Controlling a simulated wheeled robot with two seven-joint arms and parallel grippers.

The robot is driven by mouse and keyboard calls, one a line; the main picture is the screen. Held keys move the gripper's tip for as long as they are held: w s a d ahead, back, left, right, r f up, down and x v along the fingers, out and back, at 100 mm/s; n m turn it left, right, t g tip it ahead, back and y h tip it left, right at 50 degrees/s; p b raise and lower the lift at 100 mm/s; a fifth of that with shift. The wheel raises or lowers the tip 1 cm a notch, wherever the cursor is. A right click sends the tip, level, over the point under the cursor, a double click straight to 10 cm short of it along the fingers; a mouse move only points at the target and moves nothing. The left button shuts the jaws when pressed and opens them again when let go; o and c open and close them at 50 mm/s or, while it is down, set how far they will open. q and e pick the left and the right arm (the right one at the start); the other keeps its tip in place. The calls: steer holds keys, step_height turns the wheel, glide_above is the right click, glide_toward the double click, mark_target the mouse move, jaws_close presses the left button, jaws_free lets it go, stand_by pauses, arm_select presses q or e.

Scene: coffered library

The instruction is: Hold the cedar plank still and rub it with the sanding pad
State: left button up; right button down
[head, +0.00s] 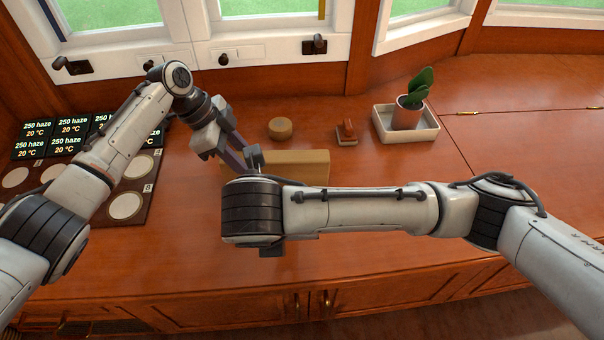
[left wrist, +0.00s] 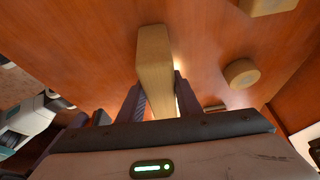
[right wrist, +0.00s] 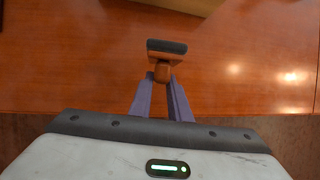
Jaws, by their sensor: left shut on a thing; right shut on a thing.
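The cedar plank (head: 300,165) is a pale tan block lying on the wooden counter, its near left part hidden by my right arm. My left gripper (head: 248,158) is shut on its left end; the left wrist view shows the plank (left wrist: 155,60) between the fingers. My right gripper (right wrist: 160,78) is shut on the wooden handle of the sanding pad (right wrist: 166,47), which has a dark face. In the right wrist view the pad appears apart from the plank, whose pale edge (right wrist: 178,5) is at the top. In the head view my right arm hides the pad.
Behind the plank are a round wooden disc (head: 280,128), a small reddish-brown object on a base (head: 347,132) and a white tray (head: 410,133) with a potted plant (head: 409,108). Labelled dark panels (head: 70,128) and pale discs lie at left. The counter's right side (head: 510,175) is clear.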

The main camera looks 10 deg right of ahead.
arm_select(q)
steer(key=shift+s+a+f, duration=0.15)
steer(key=shift+s+f, duration=0.05)
steer(key=shift+f, duration=0.2)
arm_select(e)
steer(key=d+v, duration=0.1)
steer(key=v, duration=0.9)
steer(key=shift+w+r, duration=0.2)
steer(key=shift+r, duration=0.35)
steer(key=shift+a, duration=0.1)
arm_select(q)
steer(key=o, duration=1.2)
steer(key=shift+o, duration=0.3)
steer(key=shift+w+r, duration=0.1)
steer(key=shift+r, duration=0.05)
steer(key=shift+r, duration=0.1)
steer(key=shift+c, duration=1)
